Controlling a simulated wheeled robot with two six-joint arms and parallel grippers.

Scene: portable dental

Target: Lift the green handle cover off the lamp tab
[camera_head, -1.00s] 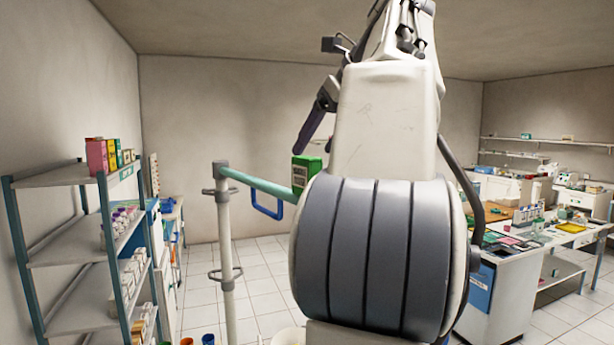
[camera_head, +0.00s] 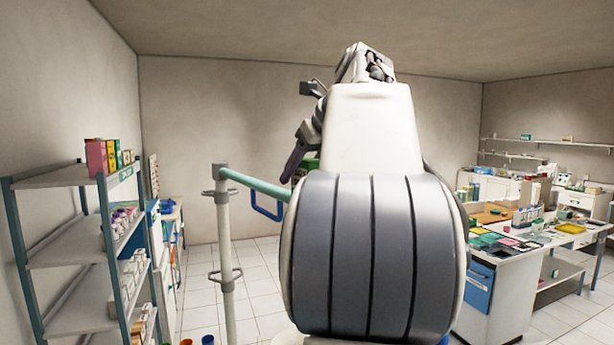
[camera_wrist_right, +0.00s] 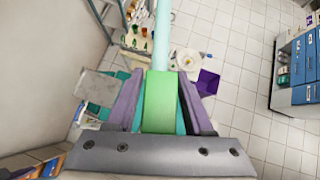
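The green handle cover (camera_head: 312,164) shows only as a sliver in the head view, mostly hidden behind my right arm. In the right wrist view the green cover (camera_wrist_right: 160,103) lies between the two purple fingers of my right gripper (camera_wrist_right: 160,76). The fingers stand on either side of it, with narrow gaps visible; I see no clear grip. The teal bar (camera_wrist_right: 163,35) runs on from beyond the cover; in the head view the teal bar (camera_head: 256,183) reaches from a pale post. The tab under the cover is hidden. My left gripper is not in view.
The pale post (camera_head: 225,255) stands left of my arm, with a blue loop (camera_head: 267,208) under the bar. A grey shelf rack (camera_head: 75,255) holds boxes at left. A cluttered bench (camera_head: 505,262) stands at right. Tiled floor shows between.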

